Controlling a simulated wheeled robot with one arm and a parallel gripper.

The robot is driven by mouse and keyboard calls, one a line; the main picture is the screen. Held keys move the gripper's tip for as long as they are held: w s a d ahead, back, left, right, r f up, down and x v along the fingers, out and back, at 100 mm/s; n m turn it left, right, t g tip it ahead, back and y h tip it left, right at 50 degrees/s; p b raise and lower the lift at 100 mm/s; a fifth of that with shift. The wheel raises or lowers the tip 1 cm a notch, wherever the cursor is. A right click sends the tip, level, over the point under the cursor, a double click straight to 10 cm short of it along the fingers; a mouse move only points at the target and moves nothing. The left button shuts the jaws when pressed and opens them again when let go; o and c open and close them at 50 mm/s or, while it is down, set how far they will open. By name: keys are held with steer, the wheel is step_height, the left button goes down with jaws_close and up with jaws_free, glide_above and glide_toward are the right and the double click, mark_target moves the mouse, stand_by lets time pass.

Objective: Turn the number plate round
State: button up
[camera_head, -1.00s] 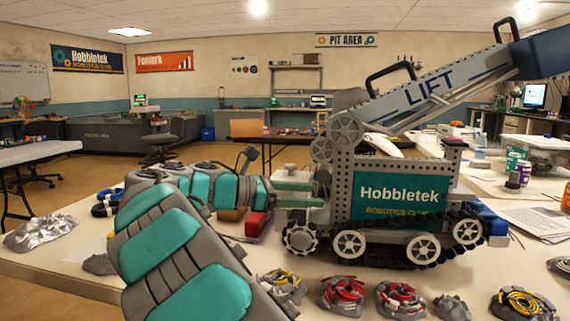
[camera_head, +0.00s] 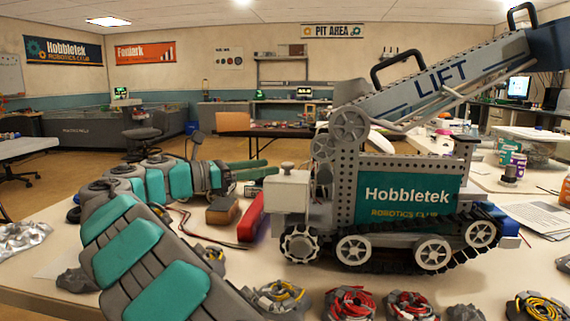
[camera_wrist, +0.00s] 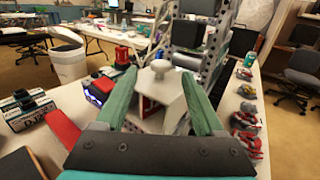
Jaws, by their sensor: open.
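A pale block with a round knob on top (camera_head: 287,185) stands at the left end of the tracked Hobbletek robot (camera_head: 405,190). It may be the number plate holder; I cannot read any number on it. In the wrist view the block (camera_wrist: 158,82) lies ahead, framed between my two green fingers, with a dark reddish patch low on its near side. My gripper (camera_head: 270,167) is open and empty, just left of the block and at about knob height. In the wrist view my gripper's fingers (camera_wrist: 165,110) are spread wide, apart from the block.
A red object (camera_head: 252,215) and a brown block (camera_head: 222,211) lie on the table left of the robot. Several cable coils (camera_head: 350,303) lie along the front. The raised LIFT arm (camera_head: 440,80) rises over the robot. A labelled box (camera_wrist: 28,108) sits left in the wrist view.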

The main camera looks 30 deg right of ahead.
mark_target(282, 165)
steer(key=d, duration=0.6)
steer(key=shift+s+d, duration=0.1)
steer(key=shift+d, duration=0.25)
jaws_close()
